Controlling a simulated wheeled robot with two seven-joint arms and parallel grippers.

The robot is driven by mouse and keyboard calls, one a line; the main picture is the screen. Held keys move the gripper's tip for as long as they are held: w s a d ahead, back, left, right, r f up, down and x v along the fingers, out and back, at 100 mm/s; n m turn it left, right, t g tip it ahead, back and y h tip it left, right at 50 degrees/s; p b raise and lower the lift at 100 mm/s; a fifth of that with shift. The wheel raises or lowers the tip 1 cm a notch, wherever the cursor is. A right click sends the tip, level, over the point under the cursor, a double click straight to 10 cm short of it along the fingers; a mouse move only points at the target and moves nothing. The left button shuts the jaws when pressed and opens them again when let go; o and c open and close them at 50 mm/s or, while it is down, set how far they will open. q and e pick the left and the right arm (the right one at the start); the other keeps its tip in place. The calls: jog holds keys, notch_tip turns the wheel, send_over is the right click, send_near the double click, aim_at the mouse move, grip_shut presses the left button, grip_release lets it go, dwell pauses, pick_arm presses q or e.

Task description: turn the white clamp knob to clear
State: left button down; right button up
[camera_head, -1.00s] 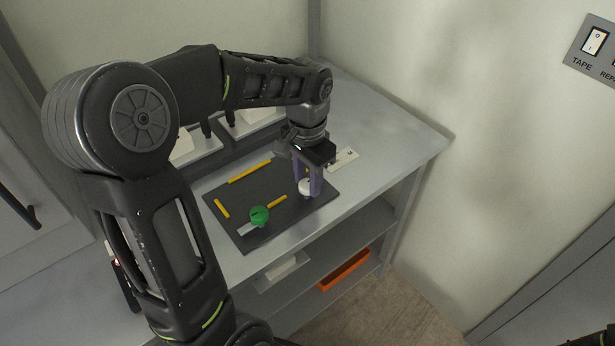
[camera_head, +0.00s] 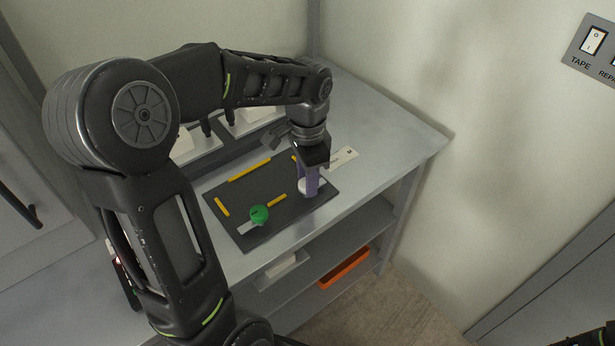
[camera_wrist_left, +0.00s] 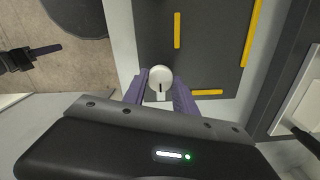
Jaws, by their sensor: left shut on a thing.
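The white clamp knob (camera_head: 304,186) is at the right front part of the dark plate (camera_head: 240,200) on the bench. In the left wrist view the knob (camera_wrist_left: 160,76) is a round white disc with a short dark mark on its near side. My left gripper (camera_head: 309,184) points down with its purple fingers on either side of the knob, shut on it. In the left wrist view the fingers (camera_wrist_left: 159,88) flank the knob from both sides. The fingers hide part of the knob in the head view.
A green knob (camera_head: 259,214) and several yellow strips (camera_head: 250,172) are on the plate. An orange tray (camera_head: 345,268) is on the shelf below. Grey bench (camera_head: 390,140) is free at the right.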

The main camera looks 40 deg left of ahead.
pick_arm(q)
jog(key=c, duration=1)
grip_release()
notch_tip(320, 180, up, 8)
jog(key=shift+f, duration=0.1)
